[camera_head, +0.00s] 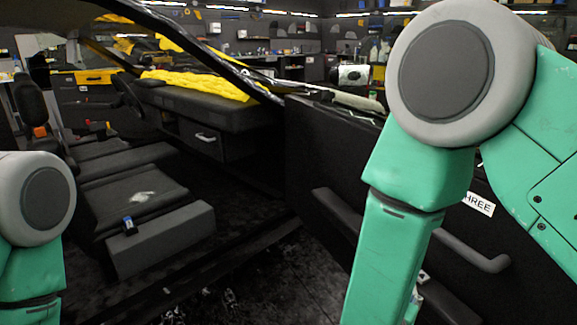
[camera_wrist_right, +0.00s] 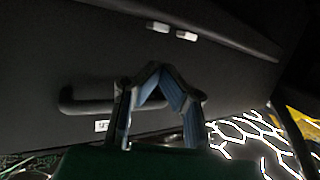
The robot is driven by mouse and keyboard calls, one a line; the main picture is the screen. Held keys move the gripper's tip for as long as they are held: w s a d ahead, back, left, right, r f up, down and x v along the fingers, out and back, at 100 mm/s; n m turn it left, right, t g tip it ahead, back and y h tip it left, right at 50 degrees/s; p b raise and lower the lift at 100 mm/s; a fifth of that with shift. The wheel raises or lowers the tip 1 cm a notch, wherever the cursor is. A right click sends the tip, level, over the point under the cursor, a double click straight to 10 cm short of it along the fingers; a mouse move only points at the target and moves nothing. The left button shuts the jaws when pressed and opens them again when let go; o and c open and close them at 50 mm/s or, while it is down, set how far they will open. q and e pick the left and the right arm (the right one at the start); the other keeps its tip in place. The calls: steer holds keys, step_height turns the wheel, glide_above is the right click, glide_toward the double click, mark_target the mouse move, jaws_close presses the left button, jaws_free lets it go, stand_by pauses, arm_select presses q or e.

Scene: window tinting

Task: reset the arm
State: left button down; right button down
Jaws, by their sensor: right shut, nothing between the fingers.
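My right gripper (camera_wrist_right: 154,72) shows in the right wrist view. Its blue-padded fingers come together at the tips, with nothing between them. It is in front of a dark car door panel (camera_wrist_right: 45,65) with a handle; I cannot tell the exact gap. In the head view my right arm (camera_head: 395,250) hangs down in front of the open car door (camera_head: 325,155), and its gripper is not visible there. My left arm (camera_head: 30,270) shows only at the lower left edge, and its gripper is out of view.
The open car has a dark seat (camera_head: 135,195), a dashboard (camera_head: 205,105) and a yellow cloth (camera_head: 205,82) on top of it. Workshop shelves and benches stand at the back. The door is close to my right arm.

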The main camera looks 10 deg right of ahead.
step_height(320, 180, down, 8)
steer(key=s+n+g+y, duration=0.1)
steer(key=s+n+y, duration=0.2)
steer(key=y, duration=0.1)
steer(key=s+d+f+n+g+y+p, duration=0.1)
steer(key=s+f+n+g+y, duration=0.2)
steer(key=s, duration=0.8)
steer(key=s+f+n+g+y+p, duration=0.1)
steer(key=s+f+n+g+y, duration=0.2)
steer(key=s, duration=0.7)
step_height(320, 180, down, 5)
steer(key=g, duration=0.2)
steer(key=shift+s+d+g, duration=0.3)
steer(key=shift+s+d, duration=0.05)
steer(key=shift+w+d+y, duration=0.1)
steer(key=shift+d+y, duration=0.2)
steer(key=shift+a, duration=0.2)
